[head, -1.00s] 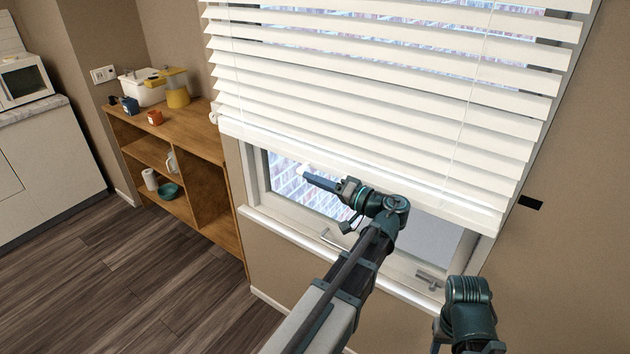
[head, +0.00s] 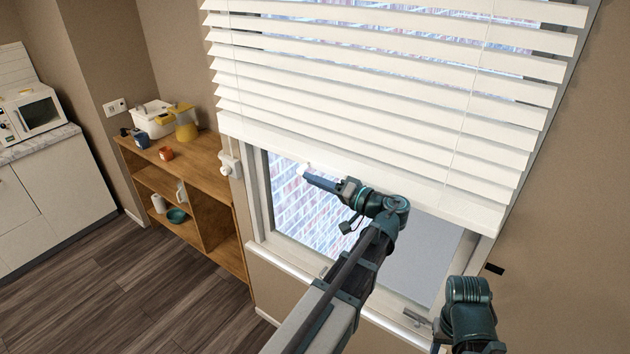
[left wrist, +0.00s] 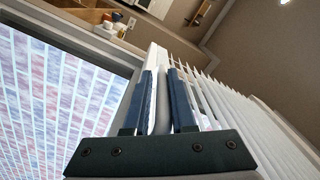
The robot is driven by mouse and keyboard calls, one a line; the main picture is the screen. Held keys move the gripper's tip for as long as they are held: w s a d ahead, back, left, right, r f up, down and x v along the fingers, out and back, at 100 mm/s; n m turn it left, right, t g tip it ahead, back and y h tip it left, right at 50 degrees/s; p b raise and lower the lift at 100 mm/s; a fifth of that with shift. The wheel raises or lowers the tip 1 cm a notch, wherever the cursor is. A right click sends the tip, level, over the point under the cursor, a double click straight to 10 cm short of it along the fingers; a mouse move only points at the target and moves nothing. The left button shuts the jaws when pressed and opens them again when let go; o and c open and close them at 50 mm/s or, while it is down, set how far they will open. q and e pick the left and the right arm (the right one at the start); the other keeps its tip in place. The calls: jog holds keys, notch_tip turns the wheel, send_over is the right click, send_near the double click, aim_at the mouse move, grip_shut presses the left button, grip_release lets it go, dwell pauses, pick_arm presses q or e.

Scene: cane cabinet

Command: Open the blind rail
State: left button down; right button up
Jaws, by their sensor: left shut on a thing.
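The white slatted blind (head: 370,85) hangs partly raised over the window, with its slats spaced apart. Its bottom rail (head: 270,141) slopes across the head view above an uncovered strip of glass. My left gripper (head: 306,176) is at the lower edge of this rail. In the left wrist view, the two blue fingers (left wrist: 160,100) of my left gripper are on either side of the white rail (left wrist: 162,62), closed on it. The grip point itself is partly hidden in the head view. Of my right arm only a dark joint shows at the lower right; its gripper is out of view.
The window frame and sill (head: 285,258) lie below the blind, with a handle (head: 418,318) low on the right. A wooden shelf (head: 205,180) with mugs and a yellow pitcher (head: 186,124) stands to the left. The floor (head: 130,305) there is clear.

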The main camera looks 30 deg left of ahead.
pick_arm(q)
jog(key=shift+r, duration=0.2)
jog(key=c, duration=0.8)
grip_release()
jog(key=shift+c, duration=0.2)
jog(key=s+d, duration=0.1)
jog(key=d, duration=1.2)
jog(key=shift+d, duration=0.4)
jog(key=shift+s, duration=0.1)
